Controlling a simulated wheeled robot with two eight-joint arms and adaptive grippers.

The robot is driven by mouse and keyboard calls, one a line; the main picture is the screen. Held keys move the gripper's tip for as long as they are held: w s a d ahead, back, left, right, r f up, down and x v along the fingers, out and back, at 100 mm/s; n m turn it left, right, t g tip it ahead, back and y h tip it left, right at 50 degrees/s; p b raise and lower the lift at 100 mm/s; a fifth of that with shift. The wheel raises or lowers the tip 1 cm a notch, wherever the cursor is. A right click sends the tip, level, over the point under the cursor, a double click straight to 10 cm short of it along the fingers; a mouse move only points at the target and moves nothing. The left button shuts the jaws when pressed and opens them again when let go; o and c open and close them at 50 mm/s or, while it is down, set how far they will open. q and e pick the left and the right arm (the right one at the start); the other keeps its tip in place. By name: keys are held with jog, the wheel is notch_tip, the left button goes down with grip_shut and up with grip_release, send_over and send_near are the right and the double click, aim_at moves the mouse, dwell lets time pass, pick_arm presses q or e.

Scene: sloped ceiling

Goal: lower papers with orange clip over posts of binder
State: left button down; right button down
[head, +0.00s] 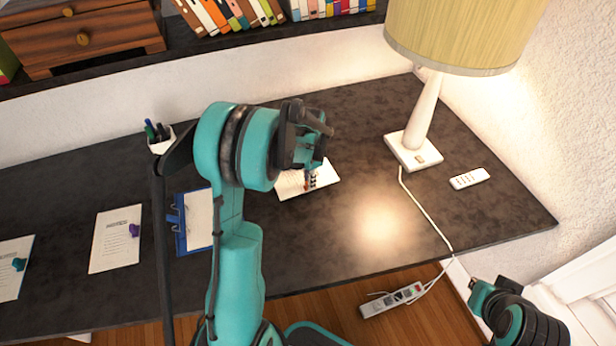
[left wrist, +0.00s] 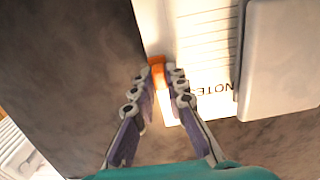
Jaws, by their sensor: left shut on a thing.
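My left gripper (head: 308,178) is shut on the orange clip (left wrist: 157,63) at the edge of a lined white sheet headed "NOTES" (left wrist: 205,40). In the head view, these papers (head: 322,184) are partly hidden by my gripper, right of the binder. I cannot tell whether they touch the desk. The blue binder (head: 181,240) lies open on the desk, left of my forearm, with metal fittings along its left side and a pale page inside. My arm hides part of its right side.
Papers with a purple clip (head: 112,252) and papers with a teal clip (head: 12,280) lie at left. A pen cup (head: 161,144) stands behind the binder. A lamp (head: 412,153) and white remote-like object (head: 469,178) are at right. The desk's front right is clear.

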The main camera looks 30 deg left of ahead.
pick_arm(q)
jog(key=shift+s+d, duration=0.9)
jog(key=shift+d, duration=0.25)
jog(key=shift+s+d, duration=0.85)
jog(key=shift+d, duration=0.3)
jog(key=c, duration=1.5)
grip_release()
jog(key=shift+o, duration=0.2)
notch_tip(320, 180, up, 12)
jog(key=s+d+r+n+t, duration=0.1)
jog(key=s+d+n+t, duration=0.2)
jog(key=s, duration=0.4)
jog(key=s+d+r+n+t, duration=0.2)
jog(key=s+d+n+t, duration=0.2)
jog(key=s, duration=0.3)
jog(key=shift+d+r, duration=0.3)
jog(key=shift+d, duration=0.55)
